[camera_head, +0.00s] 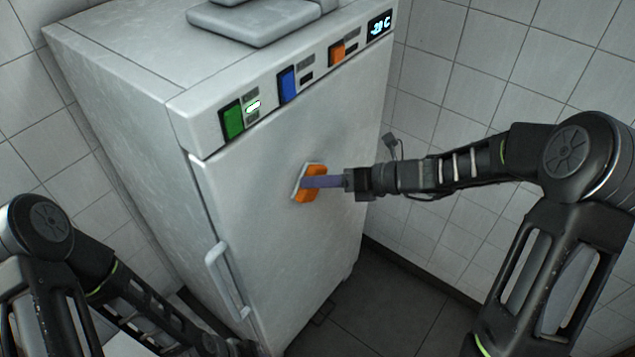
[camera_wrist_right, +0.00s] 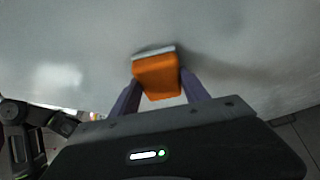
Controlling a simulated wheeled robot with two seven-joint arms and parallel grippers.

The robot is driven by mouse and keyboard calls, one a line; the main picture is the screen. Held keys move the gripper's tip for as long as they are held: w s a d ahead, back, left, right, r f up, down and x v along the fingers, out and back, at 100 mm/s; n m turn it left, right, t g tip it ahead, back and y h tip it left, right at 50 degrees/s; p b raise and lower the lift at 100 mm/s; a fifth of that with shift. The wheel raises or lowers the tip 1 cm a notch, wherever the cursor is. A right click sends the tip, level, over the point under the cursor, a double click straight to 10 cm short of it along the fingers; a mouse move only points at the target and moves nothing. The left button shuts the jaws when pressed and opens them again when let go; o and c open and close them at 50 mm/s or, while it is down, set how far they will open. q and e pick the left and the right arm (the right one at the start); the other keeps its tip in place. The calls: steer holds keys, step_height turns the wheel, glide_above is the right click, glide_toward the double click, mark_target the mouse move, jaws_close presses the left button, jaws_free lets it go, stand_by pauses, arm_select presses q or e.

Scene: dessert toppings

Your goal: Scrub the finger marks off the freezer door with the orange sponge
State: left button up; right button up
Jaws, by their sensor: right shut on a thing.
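The white freezer (camera_head: 270,230) stands upright with its door shut. The orange sponge (camera_head: 312,184) has a pale scrubbing side turned to the door, at or very near its surface in the upper middle. My right gripper (camera_head: 318,182) is shut on the sponge from the right. In the right wrist view, the sponge (camera_wrist_right: 156,76) sits between the two purple fingers, pale side toward the door (camera_wrist_right: 70,40). Faint darker smudging shows on the door around the sponge; single finger marks cannot be made out. My left arm is at the lower left, and its gripper fingers cannot be made out.
The door handle (camera_head: 222,278) sticks out at the door's lower left. Green, blue and orange switches and a temperature display (camera_head: 379,25) line the top panel. A grey flat object (camera_head: 255,22) lies on top of the freezer. Tiled walls (camera_head: 470,60) stand close on both sides.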

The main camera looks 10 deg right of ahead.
mark_target(327, 172)
steer(key=shift+w+d+p, duration=0.3)
steer(key=shift+w+d, duration=0.55)
steer(key=shift+d, duration=0.1)
steer(key=shift+w+d+p, duration=0.3)
steer(key=shift+w+d, duration=0.05)
steer(key=shift+d, duration=0.1)
steer(key=shift+w+d+p, duration=0.35)
steer(key=shift+w+d, duration=0.5)
steer(key=shift+d, duration=0.2)
steer(key=shift+s, duration=0.1)
steer(key=shift+s+d+p, duration=0.6)
steer(key=shift+s+d, duration=1.3)
steer(key=shift+s, duration=0.3)
